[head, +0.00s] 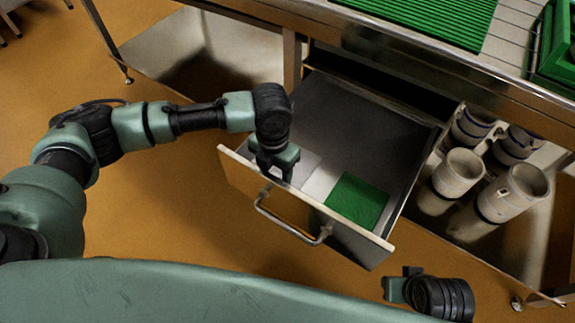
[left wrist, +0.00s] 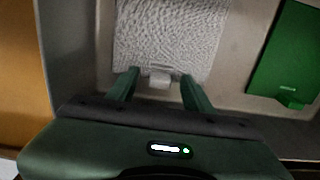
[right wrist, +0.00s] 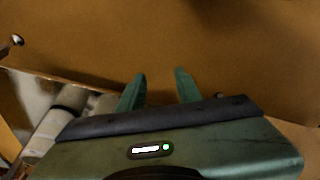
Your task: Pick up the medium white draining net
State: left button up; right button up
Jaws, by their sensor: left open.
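The white draining net (head: 306,165) lies flat at the left of the open drawer (head: 345,125), partly hidden by my left gripper (head: 275,172) in the head view. In the left wrist view the net (left wrist: 170,35) has a bumpy texture and a small pale tab at its near edge. My left gripper (left wrist: 160,76) is open, with one finger on each side of the tab; I cannot tell whether they touch it. My right gripper (right wrist: 160,73) is open and empty above the floor, right of the drawer.
A green net (head: 356,202) with its own tab lies to the right in the drawer. The drawer's front wall and handle (head: 290,222) stand close to my left gripper. White moulds (head: 458,172) stand under the counter. A green mat (head: 440,18) lies on the counter.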

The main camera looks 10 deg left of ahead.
pick_arm(q)
grip_shut()
jog(key=shift+r, duration=0.1)
